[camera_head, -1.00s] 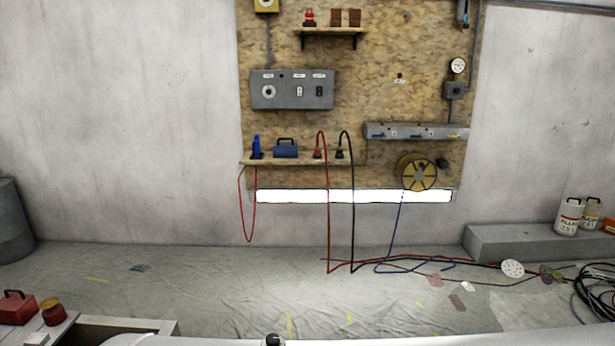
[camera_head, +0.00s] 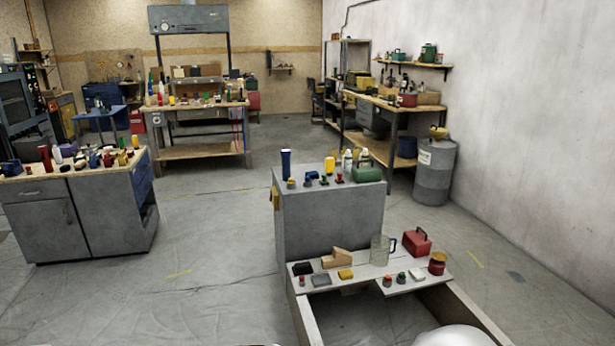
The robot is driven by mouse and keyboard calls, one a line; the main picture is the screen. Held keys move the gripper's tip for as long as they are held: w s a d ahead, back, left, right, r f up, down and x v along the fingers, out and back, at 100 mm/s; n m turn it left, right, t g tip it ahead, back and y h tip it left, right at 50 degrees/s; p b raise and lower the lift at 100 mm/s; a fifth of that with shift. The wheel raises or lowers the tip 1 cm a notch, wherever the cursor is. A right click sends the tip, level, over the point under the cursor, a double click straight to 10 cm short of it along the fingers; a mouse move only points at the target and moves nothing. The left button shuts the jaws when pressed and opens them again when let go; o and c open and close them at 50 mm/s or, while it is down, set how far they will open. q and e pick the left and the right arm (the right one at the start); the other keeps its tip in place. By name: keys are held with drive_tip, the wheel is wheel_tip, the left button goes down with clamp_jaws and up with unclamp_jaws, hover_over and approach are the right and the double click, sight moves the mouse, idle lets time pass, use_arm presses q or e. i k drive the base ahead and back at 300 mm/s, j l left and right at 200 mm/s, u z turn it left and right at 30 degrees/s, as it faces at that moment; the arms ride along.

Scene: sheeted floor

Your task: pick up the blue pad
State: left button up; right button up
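I cannot make out a clear blue pad. A small flat blue thing (camera_head: 311,175) lies on top of the grey cabinet (camera_head: 330,225), beside a tall dark blue cylinder (camera_head: 286,164); I cannot tell if it is a pad. On the low pale bench in front lie a flat black piece (camera_head: 303,268), a flat grey piece (camera_head: 320,280) and a yellow block (camera_head: 345,274). Neither of my grippers is in view.
The low bench (camera_head: 365,272) also holds a red toolbox (camera_head: 417,242) and a clear jug (camera_head: 380,250). A cluttered counter (camera_head: 75,205) stands left, workbenches (camera_head: 203,150) behind, a grey drum (camera_head: 435,172) at right. Floor between the counter and cabinet is clear.

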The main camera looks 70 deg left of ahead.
sight(314, 174)
drive_tip(key=u, duration=2.3)
drive_tip(key=z, duration=3.25)
drive_tip(key=u, duration=3.25)
drive_tip(key=i+j+u, duration=0.2)
drive_tip(key=i+u, duration=0.2)
drive_tip(key=i, duration=0.25)
